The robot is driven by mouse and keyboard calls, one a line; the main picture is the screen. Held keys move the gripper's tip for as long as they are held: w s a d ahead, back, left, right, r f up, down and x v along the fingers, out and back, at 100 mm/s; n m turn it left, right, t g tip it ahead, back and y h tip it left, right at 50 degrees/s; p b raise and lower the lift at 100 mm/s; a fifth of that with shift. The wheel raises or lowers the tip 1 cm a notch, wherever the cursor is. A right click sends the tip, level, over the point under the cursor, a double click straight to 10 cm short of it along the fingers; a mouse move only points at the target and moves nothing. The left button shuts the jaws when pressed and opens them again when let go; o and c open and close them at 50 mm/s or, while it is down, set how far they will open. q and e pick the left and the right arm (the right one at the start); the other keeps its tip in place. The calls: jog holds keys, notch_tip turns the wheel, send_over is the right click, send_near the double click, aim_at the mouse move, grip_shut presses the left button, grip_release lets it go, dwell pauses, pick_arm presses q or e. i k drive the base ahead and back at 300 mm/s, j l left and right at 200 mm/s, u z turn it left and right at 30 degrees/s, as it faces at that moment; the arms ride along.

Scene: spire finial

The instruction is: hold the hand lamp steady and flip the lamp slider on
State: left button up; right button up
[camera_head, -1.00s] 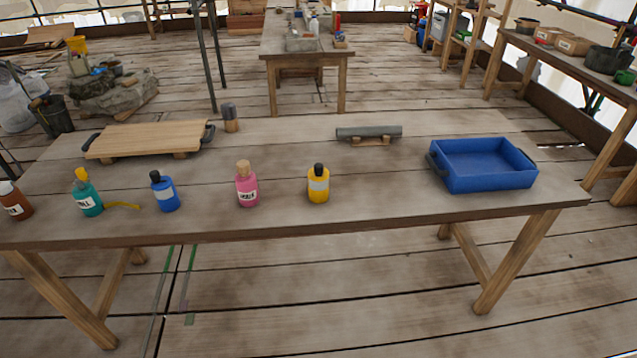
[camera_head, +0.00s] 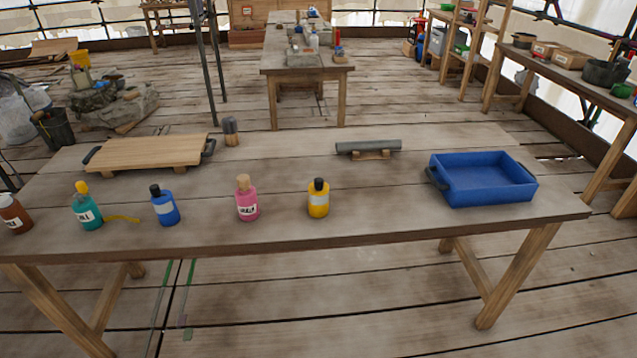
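A dark grey cylinder (camera_head: 368,146) lies level on a small wooden rest (camera_head: 371,155) at the back right of the near table. It may be the hand lamp, but no slider can be made out on it at this size. A short upright piece with a grey top and wooden lower part (camera_head: 231,131) stands at the table's back edge, and I cannot tell what it is. Neither of my grippers is in view.
The wooden table (camera_head: 330,222) holds a blue tray (camera_head: 484,196) at right and a wooden board with dark handles (camera_head: 150,152) at left. Brown, teal, blue (camera_head: 165,207), pink (camera_head: 246,200) and yellow (camera_head: 318,200) bottles stand along the front. The middle is clear.

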aim_at(318, 182)
jog(key=i+l+u, duration=0.4)
jog(key=l, duration=0.3)
jog(key=i+l+u, duration=0.2)
jog(key=l, duration=0.15)
